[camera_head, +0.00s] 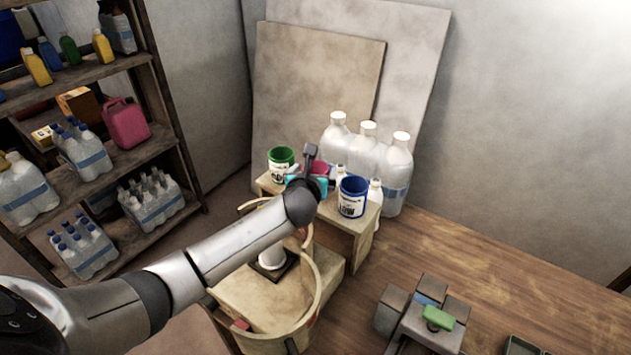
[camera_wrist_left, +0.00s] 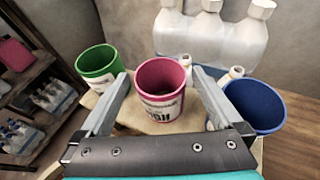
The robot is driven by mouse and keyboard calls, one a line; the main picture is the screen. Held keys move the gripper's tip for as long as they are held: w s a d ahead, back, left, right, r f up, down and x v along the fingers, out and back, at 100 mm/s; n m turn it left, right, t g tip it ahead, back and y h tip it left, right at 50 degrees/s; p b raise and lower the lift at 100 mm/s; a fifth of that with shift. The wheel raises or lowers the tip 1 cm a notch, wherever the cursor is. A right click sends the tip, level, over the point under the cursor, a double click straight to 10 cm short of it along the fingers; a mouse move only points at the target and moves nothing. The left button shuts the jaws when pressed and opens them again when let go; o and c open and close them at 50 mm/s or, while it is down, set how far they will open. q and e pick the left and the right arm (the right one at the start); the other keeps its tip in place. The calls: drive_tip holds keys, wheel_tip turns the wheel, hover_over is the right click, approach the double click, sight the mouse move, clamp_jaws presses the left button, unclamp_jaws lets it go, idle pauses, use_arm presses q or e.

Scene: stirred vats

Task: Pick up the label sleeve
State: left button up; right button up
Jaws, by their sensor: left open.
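Three open-topped cylinders with printed white labels stand on a small wooden stand: a green one (camera_wrist_left: 99,64), a pink one (camera_wrist_left: 163,88) and a blue one (camera_wrist_left: 254,105). I cannot tell from looks alone which is called the label sleeve. My left gripper (camera_wrist_left: 160,76) is open, with one finger to each side of the pink one and nothing held. In the head view my left gripper (camera_head: 316,172) partly hides the pink one (camera_head: 319,168). The green (camera_head: 281,165) and blue (camera_head: 352,197) ones stand to either side. My right gripper is not in view.
Large white bottles (camera_head: 365,152) stand close behind the stand (camera_head: 345,238). A round wooden vat (camera_head: 318,290) is in front of it. A shelf (camera_head: 165,150) with bottles is at left. Grey blocks with a green piece (camera_head: 439,318) lie at lower right. The wooden floor at right is mostly clear.

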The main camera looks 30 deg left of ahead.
use_arm(q)
drive_tip(key=shift+x, duration=0.8)
drive_tip(key=shift+c, duration=0.2)
drive_tip(key=c, duration=0.6)
